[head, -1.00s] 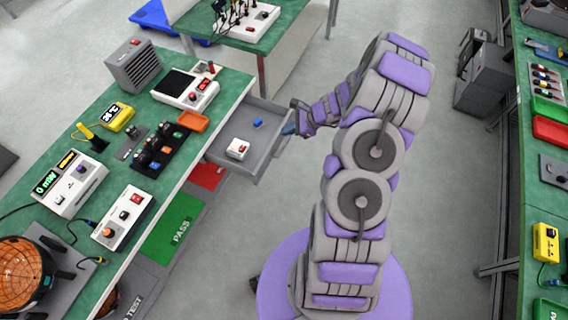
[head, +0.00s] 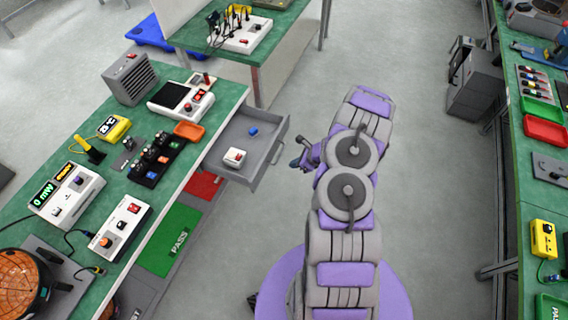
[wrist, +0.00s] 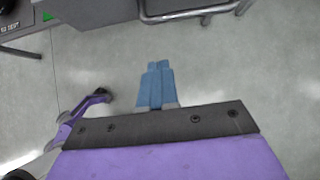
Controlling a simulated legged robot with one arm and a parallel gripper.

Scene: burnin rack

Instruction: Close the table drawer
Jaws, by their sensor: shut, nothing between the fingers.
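The grey table drawer (head: 271,134) is pulled out from under the green-topped bench (head: 212,120) on the left. Inside it lie a white box with a red button (head: 234,157) and a small blue object (head: 252,131). The drawer's handle (head: 278,152) sticks out from its front; in the wrist view the handle bar (wrist: 190,15) crosses the top edge. My gripper (head: 295,163) is just right of the handle and looks apart from it. In the wrist view its blue fingers (wrist: 157,66) are together and empty, over bare floor.
Instruments and an orange tray (head: 189,130) stand on the left bench. Another green bench (head: 530,200) runs along the right side. A second table (head: 270,40) is at the back.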

